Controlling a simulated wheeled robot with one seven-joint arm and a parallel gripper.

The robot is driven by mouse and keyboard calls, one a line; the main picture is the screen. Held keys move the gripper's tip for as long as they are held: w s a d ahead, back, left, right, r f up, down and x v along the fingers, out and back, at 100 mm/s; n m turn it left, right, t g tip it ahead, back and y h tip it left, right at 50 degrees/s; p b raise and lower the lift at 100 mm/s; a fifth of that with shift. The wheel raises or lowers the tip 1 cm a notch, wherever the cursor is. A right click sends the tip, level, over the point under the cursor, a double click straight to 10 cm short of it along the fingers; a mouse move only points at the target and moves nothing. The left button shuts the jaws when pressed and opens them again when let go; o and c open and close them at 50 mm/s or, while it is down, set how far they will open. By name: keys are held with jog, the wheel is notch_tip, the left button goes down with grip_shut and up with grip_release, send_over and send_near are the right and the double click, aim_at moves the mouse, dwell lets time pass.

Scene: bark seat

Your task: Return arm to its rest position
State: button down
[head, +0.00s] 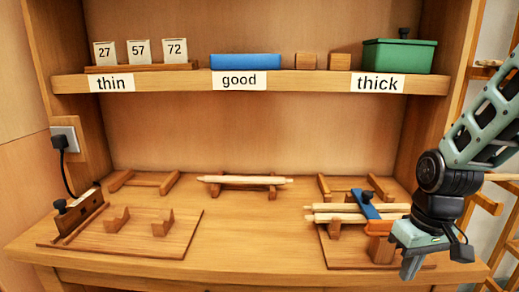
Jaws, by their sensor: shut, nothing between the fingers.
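My gripper (411,268) is at the lower right of the head view, at the end of my green and black arm. It points down in front of the right-hand wooden fixture and hides part of it. Its fingers are together and hold nothing. Pale wooden rods (350,207) lie across the right fixture, with a blue bar (364,203) over them. Another pale rod (240,180) rests across a wooden stand (272,191) at the back middle.
A board (170,236) with blocks sits at left, near a socket (66,137) with a black plug. The shelf (300,83) above holds number cards (139,51), a blue block (245,62), small wooden blocks (306,61) and a green box (399,56). The bench's front middle (255,240) is clear.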

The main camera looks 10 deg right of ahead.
jog(key=s+a+r+n+p, duration=0.3)
jog(key=s+a+r, duration=0.3)
jog(key=a, duration=0.4)
jog(key=s+a+r+n+p, duration=0.4)
jog(key=s+a+r+p, duration=0.2)
jog(key=a, duration=0.5)
notch_tip(320, 180, up, 2)
jog(key=shift+r, duration=0.1)
